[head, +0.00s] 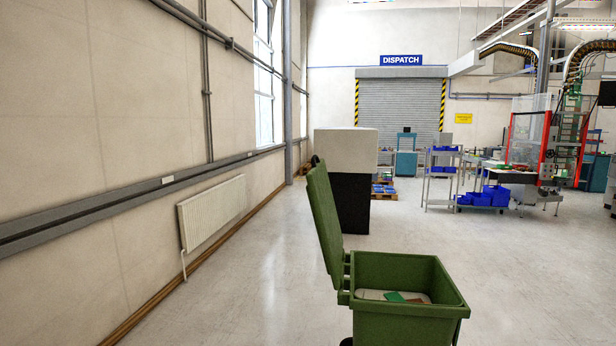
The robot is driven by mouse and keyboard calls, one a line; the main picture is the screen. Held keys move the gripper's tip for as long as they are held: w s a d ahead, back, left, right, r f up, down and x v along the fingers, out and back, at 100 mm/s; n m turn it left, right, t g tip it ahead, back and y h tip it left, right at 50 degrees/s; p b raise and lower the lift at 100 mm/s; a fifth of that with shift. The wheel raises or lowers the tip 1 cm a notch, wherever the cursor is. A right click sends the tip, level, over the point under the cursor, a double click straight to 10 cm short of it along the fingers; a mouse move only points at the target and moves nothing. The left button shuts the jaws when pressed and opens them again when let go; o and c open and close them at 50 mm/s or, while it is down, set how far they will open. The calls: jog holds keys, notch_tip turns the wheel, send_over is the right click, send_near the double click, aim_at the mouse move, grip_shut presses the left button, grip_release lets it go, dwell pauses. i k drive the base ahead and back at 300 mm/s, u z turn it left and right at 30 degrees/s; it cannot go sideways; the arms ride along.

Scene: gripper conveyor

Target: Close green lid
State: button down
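The green lid (325,219) belongs to a green wheeled bin (400,326) at the bottom of the head view, right of centre. The lid stands open, nearly upright and tilted a little to the left, on the bin's left side where the hinge is. Inside the open bin I see a few flat pieces, one green (394,296) and one brownish (417,298), on something pale. The bin's lower part is cut off by the frame edge. My gripper is not in view.
A black and white cabinet (346,180) stands behind the bin. A wall with a radiator (212,212) runs along the left. Shelving with blue crates (482,196) and a red-framed machine (530,150) stand at the back right. The floor (540,270) right of the bin is clear.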

aim_at(318, 187)
jog(key=u, duration=0.55)
jog(key=i, duration=1.2)
jog(key=u, duration=0.4)
jog(key=i, duration=1.4)
jog(key=z, duration=0.4)
